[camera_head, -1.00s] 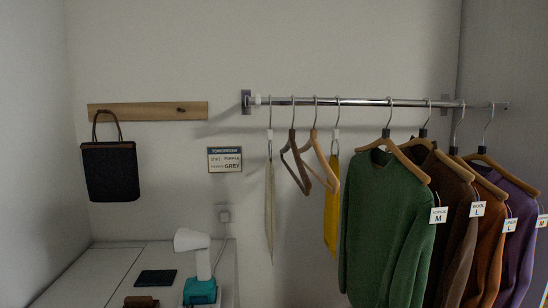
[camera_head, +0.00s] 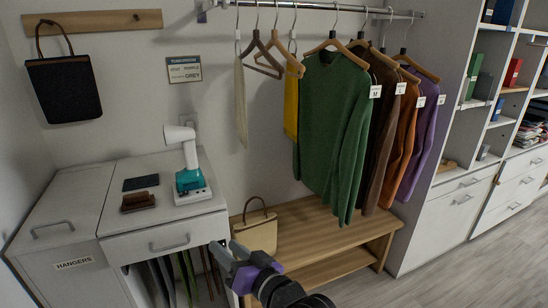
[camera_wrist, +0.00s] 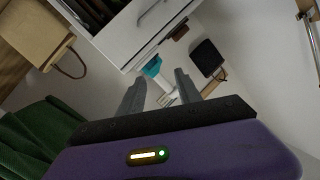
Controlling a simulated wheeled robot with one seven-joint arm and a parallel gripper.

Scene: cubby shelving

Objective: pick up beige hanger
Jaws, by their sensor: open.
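The beige hanger (camera_head: 292,58) hangs empty on the metal rail in the head view, its hook over the bar. A darker brown hanger (camera_head: 259,55) hangs just left of it, and a yellow cloth (camera_head: 291,108) hangs by its lower part. My gripper (camera_head: 228,256) is low in the head view, below and left of the hanger, well apart from it. In the wrist view its two grey fingers (camera_wrist: 159,85) stand apart with nothing between them. I cannot make out the beige hanger in the wrist view.
A green sweater (camera_head: 333,120) and other hung garments fill the rail's right side. A wooden bench (camera_head: 310,232) with a beige bag (camera_head: 256,230) stands below. Open space lies before the rail.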

